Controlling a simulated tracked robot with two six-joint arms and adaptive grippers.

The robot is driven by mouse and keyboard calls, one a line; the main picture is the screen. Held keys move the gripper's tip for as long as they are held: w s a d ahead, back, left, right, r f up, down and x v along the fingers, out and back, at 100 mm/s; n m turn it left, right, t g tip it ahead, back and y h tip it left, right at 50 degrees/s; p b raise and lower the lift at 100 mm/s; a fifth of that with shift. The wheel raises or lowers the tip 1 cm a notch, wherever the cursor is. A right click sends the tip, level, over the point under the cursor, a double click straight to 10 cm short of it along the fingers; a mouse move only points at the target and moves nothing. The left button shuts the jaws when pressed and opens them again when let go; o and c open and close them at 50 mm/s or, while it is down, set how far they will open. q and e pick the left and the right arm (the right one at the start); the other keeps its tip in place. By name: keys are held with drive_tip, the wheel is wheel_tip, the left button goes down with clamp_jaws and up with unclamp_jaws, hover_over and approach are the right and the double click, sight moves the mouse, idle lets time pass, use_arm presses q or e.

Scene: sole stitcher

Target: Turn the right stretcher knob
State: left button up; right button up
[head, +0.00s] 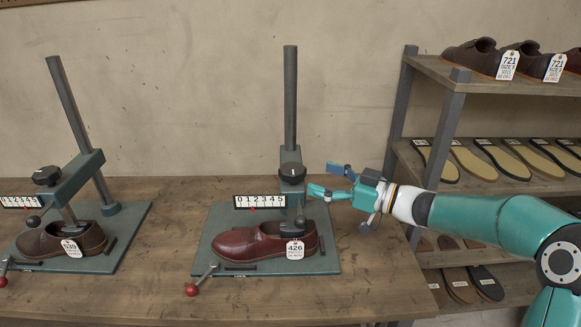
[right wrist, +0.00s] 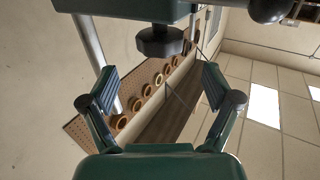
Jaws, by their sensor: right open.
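The right stretcher (head: 291,105) stands on the bench with a dark knob (head: 292,172) on its arm. In the right wrist view the lobed black knob (right wrist: 160,41) is ahead of the fingers, below a green block, near the middle line between them. My right gripper (head: 322,180) is open and empty, just right of the knob, its fingers pointing left toward it. Both fingers show spread in the right wrist view (right wrist: 158,90), with a gap to the knob. A reddish-brown shoe (head: 245,243) tagged 426 sits under the arm. My left gripper is not in view.
A numbered scale strip (head: 259,202) and a red-ended lever (head: 192,289) are on the right stretcher. A second stretcher (head: 70,105) with a brown shoe (head: 50,243) stands at left. A shelf rack (head: 453,110) of shoes and soles is at right.

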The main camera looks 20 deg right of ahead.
sight(292, 167)
drive_tip(key=x, duration=0.8)
drive_tip(key=shift+p, duration=0.3)
